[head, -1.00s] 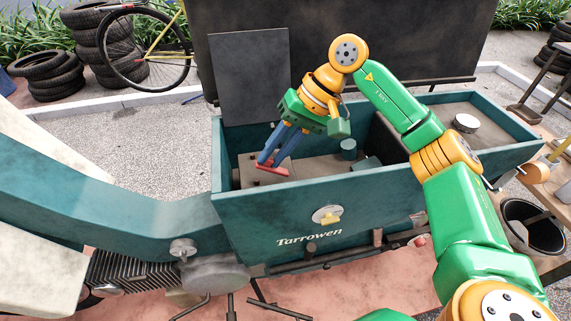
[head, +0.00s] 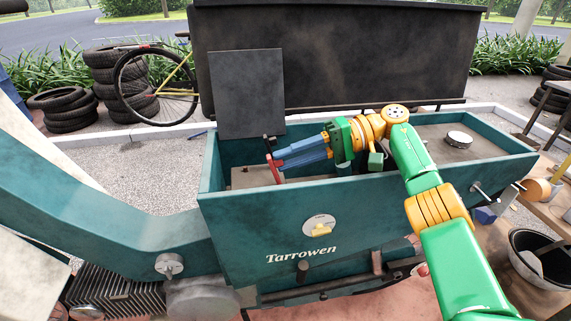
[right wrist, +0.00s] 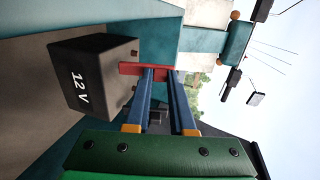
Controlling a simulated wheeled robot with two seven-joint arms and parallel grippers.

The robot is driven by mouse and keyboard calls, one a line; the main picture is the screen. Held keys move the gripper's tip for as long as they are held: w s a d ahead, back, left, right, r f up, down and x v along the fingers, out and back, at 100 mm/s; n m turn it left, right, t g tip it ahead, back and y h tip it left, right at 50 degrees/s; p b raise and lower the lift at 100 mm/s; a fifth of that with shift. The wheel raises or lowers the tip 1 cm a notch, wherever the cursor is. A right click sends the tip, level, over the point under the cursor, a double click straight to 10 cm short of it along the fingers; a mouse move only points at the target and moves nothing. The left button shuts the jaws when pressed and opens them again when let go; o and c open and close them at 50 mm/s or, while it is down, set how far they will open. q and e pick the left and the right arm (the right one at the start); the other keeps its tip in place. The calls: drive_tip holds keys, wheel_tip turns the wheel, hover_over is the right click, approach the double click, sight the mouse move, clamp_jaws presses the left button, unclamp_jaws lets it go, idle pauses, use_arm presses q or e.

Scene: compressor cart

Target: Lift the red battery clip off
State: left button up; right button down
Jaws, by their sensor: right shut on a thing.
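The red battery clip (head: 273,168) is between the fingertips of my right gripper (head: 283,160), in the left part of the teal box. The gripper's blue fingers lie nearly level and point left. In the right wrist view the red clip (right wrist: 148,69) spans the tips of my right gripper (right wrist: 160,74), which is shut on it. The dark battery (right wrist: 95,75) marked "12 V" is right beside the clip's end. I cannot tell whether they touch. My left gripper is not in view.
The teal box (head: 260,225) has raised walls around the gripper. A dark grey panel (head: 248,95) stands behind its left end, and a large black lid (head: 340,55) rises along the back. A round white-topped part (head: 459,138) sits at the right.

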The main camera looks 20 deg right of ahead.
idle(0.4)
drive_tip(key=c, duration=0.8)
unclamp_jaws()
drive_tip(key=shift+d, duration=0.1)
drive_tip(key=shift+o, duration=0.2)
